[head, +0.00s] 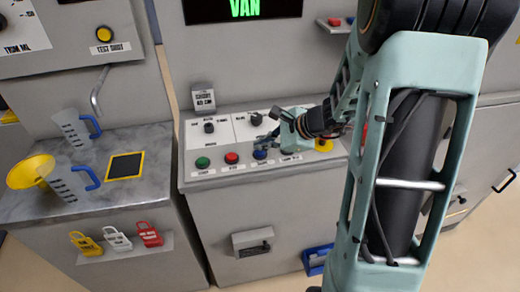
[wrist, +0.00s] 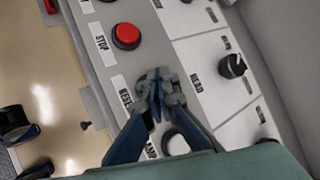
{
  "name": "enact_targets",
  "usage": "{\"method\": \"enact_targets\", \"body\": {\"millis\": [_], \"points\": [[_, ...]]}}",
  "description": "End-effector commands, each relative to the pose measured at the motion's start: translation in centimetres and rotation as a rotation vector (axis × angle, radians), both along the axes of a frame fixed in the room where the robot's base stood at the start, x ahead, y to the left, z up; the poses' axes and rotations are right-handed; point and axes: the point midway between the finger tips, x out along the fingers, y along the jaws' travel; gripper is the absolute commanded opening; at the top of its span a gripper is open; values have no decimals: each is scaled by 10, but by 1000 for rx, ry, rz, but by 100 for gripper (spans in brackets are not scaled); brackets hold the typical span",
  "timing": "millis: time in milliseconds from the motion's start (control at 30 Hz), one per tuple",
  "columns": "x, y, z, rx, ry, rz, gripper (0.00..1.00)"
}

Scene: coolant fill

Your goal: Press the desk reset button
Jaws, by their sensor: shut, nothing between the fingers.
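The desk panel (head: 235,128) carries a row of push buttons along its front edge. In the wrist view the reset label (wrist: 124,92) shows beside my fingertips, and the reset button is hidden beneath them. In the head view a blue spot (head: 260,155) in the button row, right of the red button, appears to be the reset button. My gripper (wrist: 155,88) is shut and empty, its fingertips over the reset position; I cannot tell whether they touch it. In the head view my gripper (head: 270,145) comes in from the right.
A red stop button (wrist: 126,36) and a whitish lamp button (wrist: 177,143) lie on either side of my fingertips. A black knob (wrist: 232,65) stands on the panel behind. A green button (head: 202,162) is farther left. A steel bench (head: 150,150) with jugs stands left.

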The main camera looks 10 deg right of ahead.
Motion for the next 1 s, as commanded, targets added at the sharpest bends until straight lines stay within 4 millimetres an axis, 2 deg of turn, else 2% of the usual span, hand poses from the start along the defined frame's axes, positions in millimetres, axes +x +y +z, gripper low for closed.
{"method": "enact_targets", "body": {"millis": [100, 533, 1000], "points": [[0, 0, 7, 0, 0, 0, 0], [0, 0, 12, 1, 0, 1, 0], [0, 0, 57, 0, -2, 1, 0]]}}
